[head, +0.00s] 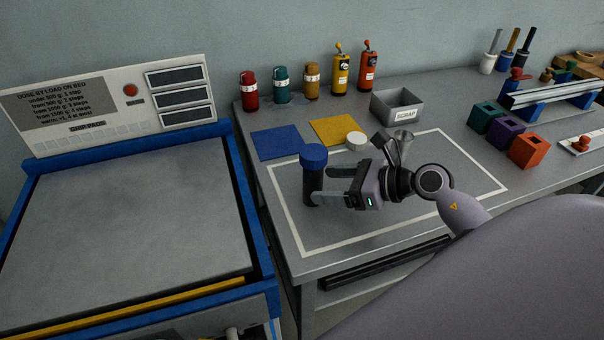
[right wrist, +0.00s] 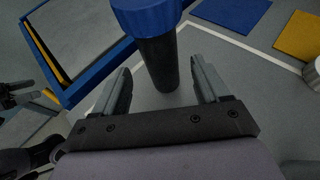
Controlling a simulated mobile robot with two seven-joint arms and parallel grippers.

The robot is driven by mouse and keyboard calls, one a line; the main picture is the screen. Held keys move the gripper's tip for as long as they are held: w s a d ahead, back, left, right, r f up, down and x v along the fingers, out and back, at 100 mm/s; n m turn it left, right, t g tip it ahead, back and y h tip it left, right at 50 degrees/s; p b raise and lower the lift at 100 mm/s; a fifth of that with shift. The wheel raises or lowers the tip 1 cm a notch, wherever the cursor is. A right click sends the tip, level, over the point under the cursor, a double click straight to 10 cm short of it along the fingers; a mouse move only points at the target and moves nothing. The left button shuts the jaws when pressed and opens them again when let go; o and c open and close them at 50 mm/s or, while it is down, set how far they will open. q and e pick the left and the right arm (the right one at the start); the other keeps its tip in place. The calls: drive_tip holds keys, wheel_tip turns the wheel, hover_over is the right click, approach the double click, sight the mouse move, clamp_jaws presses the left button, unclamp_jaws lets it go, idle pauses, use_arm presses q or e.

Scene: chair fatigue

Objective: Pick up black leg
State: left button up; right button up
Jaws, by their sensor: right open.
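The black leg (head: 313,188) stands upright on the grey table inside the white outlined area, with a blue cap (head: 314,155) on top. My right gripper (head: 321,186) reaches in from the right, low over the table, with its fingers level with the leg's shaft. In the right wrist view the black leg (right wrist: 159,65) stands between and just beyond the two open fingertips of the gripper (right wrist: 165,82). I see gaps on both sides of the shaft there. The left gripper is not clearly seen in the head view; a dark part at the left edge of the wrist view is unclear.
A blue-framed load bed (head: 130,220) stands to the left. Blue (head: 277,142) and yellow (head: 335,130) mats, a white round piece (head: 356,140) and a scrap bin (head: 397,107) lie behind. Several bottles line the back. Coloured blocks (head: 528,150) stand right. The outlined area's front is clear.

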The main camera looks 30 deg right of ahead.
sight(305, 184)
drive_tip(key=shift+p+x, duration=0.35)
drive_tip(key=shift+x, duration=3)
drive_tip(key=shift+d, duration=0.15)
drive_tip(key=c, duration=1.2)
